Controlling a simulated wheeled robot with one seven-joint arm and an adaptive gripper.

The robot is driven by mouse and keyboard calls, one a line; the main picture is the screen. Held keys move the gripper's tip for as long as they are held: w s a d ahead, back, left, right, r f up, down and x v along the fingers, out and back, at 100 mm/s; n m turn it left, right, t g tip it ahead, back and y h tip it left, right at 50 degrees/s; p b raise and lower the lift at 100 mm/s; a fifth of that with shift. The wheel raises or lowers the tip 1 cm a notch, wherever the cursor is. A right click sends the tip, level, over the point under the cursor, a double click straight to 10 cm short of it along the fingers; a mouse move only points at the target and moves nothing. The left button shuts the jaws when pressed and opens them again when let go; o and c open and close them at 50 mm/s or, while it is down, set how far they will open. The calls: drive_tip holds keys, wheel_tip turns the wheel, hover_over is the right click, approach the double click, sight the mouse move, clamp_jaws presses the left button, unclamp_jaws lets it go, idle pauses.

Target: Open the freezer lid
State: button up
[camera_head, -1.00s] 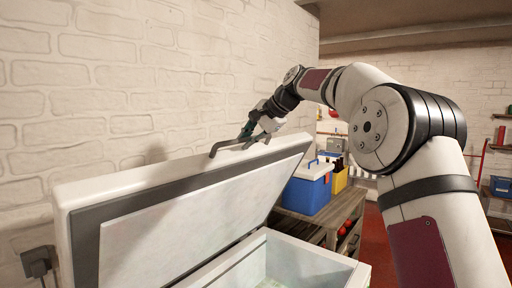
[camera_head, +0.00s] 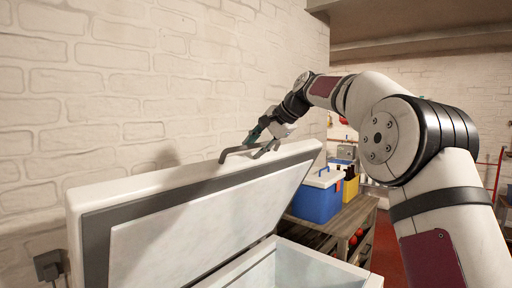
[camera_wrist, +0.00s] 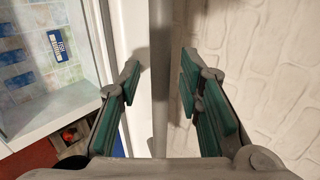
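The white freezer lid (camera_head: 190,218) stands raised and tilted back toward the brick wall, with its inner panel facing me. A grey bar handle (camera_head: 238,151) runs along the lid's top edge. The open freezer body (camera_head: 330,268) shows below it. My gripper (camera_head: 262,146) is at the handle's right part. In the wrist view, the fingers of my gripper (camera_wrist: 160,95) are spread to either side of the handle bar (camera_wrist: 160,80), with gaps on both sides. The freezer's inside (camera_wrist: 45,60), with blue and pale packages, shows at left there.
A brick wall (camera_head: 120,90) stands close behind the lid. A blue cooler box (camera_head: 318,198) and a yellow box (camera_head: 350,188) sit on a wooden bench (camera_head: 352,222) to the right. A wall socket with a plug (camera_head: 48,265) is at lower left.

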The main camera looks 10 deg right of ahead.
drive_tip(key=v, duration=1.2)
drive_tip(key=shift+a, duration=0.15)
drive_tip(key=s+a+f+n+g+h, duration=0.1)
drive_tip(key=s+a+f+n+h, duration=0.2)
drive_tip(key=s, duration=0.7)
drive_tip(key=s+a+f+n+g+h, duration=0.15)
drive_tip(key=s+f, duration=0.25)
drive_tip(key=s, duration=0.6)
drive_tip(key=s+d+f+n, duration=0.1)
drive_tip(key=s+f+n, duration=0.2)
drive_tip(key=s+f, duration=0.6)
drive_tip(key=s+d+f+n+h, duration=0.1)
drive_tip(key=s+f+n, duration=0.2)
drive_tip(key=s+f, duration=0.6)
drive_tip(key=s, duration=0.5)
drive_tip(key=shift+d+f, duration=0.15)
drive_tip(key=shift+f, duration=0.15)
drive_tip(key=shift+w+h, duration=0.1)
drive_tip(key=shift+h, duration=0.15)
